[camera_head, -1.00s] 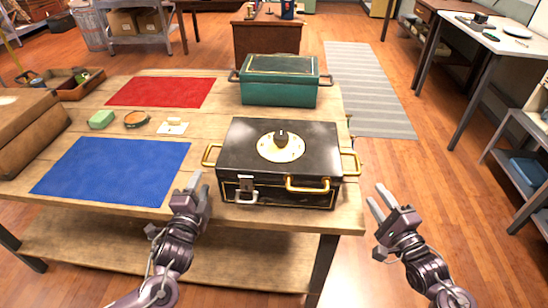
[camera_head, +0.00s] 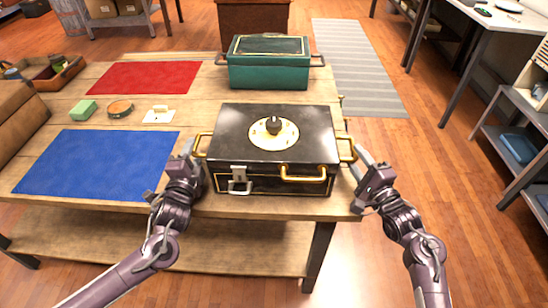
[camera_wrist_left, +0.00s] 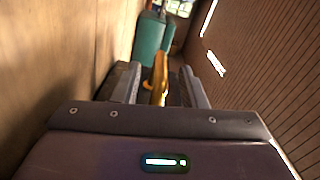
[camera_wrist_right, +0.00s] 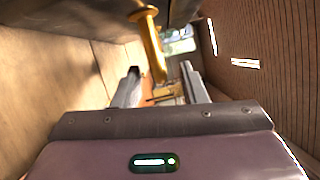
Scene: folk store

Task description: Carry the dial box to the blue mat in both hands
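The dial box (camera_head: 230,135) is black with gold trim and a cream dial on its lid, and it sits on the wooden table. The blue mat (camera_head: 95,165) lies flat to its left. My left gripper (camera_head: 187,158) is open at the box's left gold handle (camera_head: 203,145); in the left wrist view that handle (camera_wrist_left: 159,80) stands between the fingers. My right gripper (camera_head: 362,168) is open by the right gold handle (camera_head: 348,150). In the right wrist view this handle (camera_wrist_right: 150,45) reaches between the fingertips; contact cannot be told.
A green box (camera_head: 268,70) stands behind the dial box. A red mat (camera_head: 145,77), a green block (camera_head: 83,110), a round tin (camera_head: 120,108) and a white card (camera_head: 159,115) lie to the left. A brown case is at the left edge. The blue mat is clear.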

